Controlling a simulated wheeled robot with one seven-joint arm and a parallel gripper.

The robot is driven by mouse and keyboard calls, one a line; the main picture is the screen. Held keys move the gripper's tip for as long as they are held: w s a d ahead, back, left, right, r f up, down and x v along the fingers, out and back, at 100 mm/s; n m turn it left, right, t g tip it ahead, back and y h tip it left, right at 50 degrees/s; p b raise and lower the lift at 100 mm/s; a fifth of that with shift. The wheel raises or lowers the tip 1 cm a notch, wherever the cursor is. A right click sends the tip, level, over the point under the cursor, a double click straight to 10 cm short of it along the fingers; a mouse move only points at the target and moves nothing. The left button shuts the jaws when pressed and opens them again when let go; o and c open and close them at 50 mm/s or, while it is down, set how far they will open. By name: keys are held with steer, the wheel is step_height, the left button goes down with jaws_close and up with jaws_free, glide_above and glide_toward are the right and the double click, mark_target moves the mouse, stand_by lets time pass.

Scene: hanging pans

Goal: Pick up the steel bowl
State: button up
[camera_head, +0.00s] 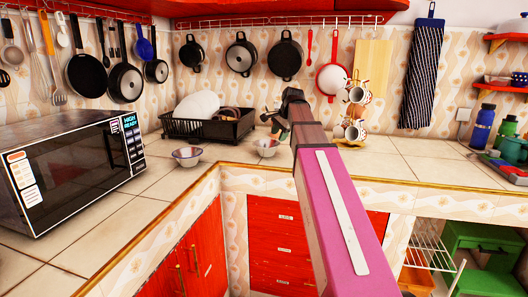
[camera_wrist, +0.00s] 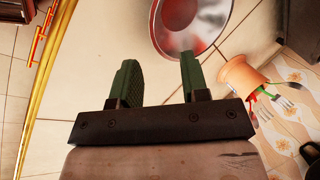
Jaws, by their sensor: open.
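Two small bowls stand on the tiled counter in the head view: a left bowl (camera_head: 187,157) in front of the dish rack and a right bowl (camera_head: 267,148) close to my gripper (camera_head: 282,131). In the wrist view a round, shiny metal bowl (camera_wrist: 190,28) with a pinkish rim lies beyond my gripper (camera_wrist: 158,75), partly cut off by the top edge. I cannot tell for certain which head-view bowl it is. The green fingers are apart with nothing between them. The right fingertip appears near the bowl's rim; contact is not visible.
A black dish rack (camera_head: 208,127) with plates stands behind the bowls. A microwave (camera_head: 72,160) is at left. A mug stand (camera_head: 350,122) is right of my gripper. In the wrist view, an orange utensil pot (camera_wrist: 241,76) is to the right. The counter front is clear.

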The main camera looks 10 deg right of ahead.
mark_target(271, 154)
steer(key=x, duration=0.9)
steer(key=shift+a+f, duration=0.35)
steer(key=shift+f, duration=0.05)
steer(key=shift+s, duration=0.1)
jaws_close()
